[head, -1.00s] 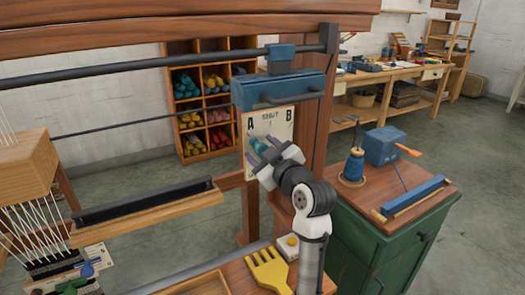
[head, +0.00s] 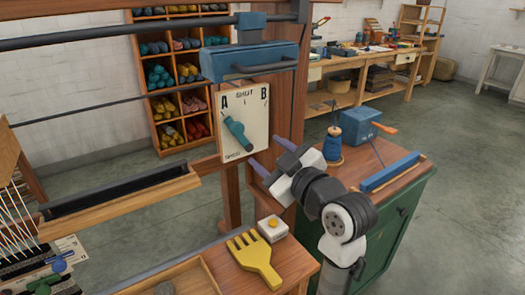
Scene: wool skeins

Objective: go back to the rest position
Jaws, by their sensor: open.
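My gripper (head: 272,156) is in the middle of the head view, with its two purple-grey fingers spread apart and nothing between them. It is to the lower right of a cream plate (head: 258,106) marked A, B and SHUT, and looks clear of the teal lever. The teal lever (head: 238,135) on the plate is tilted, with its upper end toward the A side. My arm comes up from the lower right, in front of the green cabinet.
A blue box (head: 250,60) with a handle is above the plate. A yellow comb (head: 256,262) and a small white box with a yellow button (head: 272,228) lie on the wooden bench below. A green cabinet (head: 390,232) holds a blue spool (head: 332,146). Open floor is at right.

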